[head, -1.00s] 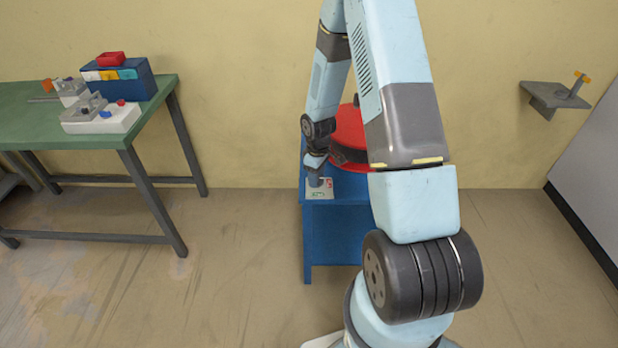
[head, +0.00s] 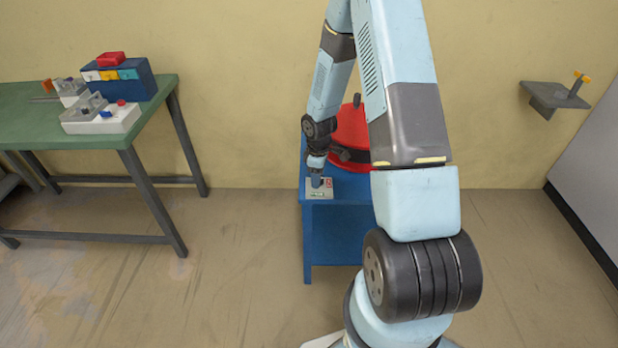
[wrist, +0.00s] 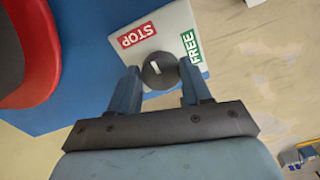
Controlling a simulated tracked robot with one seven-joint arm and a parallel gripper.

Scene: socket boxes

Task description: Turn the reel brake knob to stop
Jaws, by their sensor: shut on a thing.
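The reel brake knob (wrist: 166,65) is a dark round knob with a white pointer mark. It stands on a pale plate (wrist: 172,22) with a red STOP label (wrist: 136,34) and a green FREE label (wrist: 191,46). In the wrist view the mark points up and slightly left, roughly toward STOP. My gripper (wrist: 159,73) is shut on the knob, one finger on each side. In the head view my gripper (head: 318,183) is down at the plate (head: 326,194), and the knob is hidden there.
The plate sits on a blue stand (head: 335,232) beside a red reel (head: 350,135). A green table (head: 150,95) with several socket boxes is at the left. A grey wall shelf (head: 550,97) is at the right. The floor between table and stand is clear.

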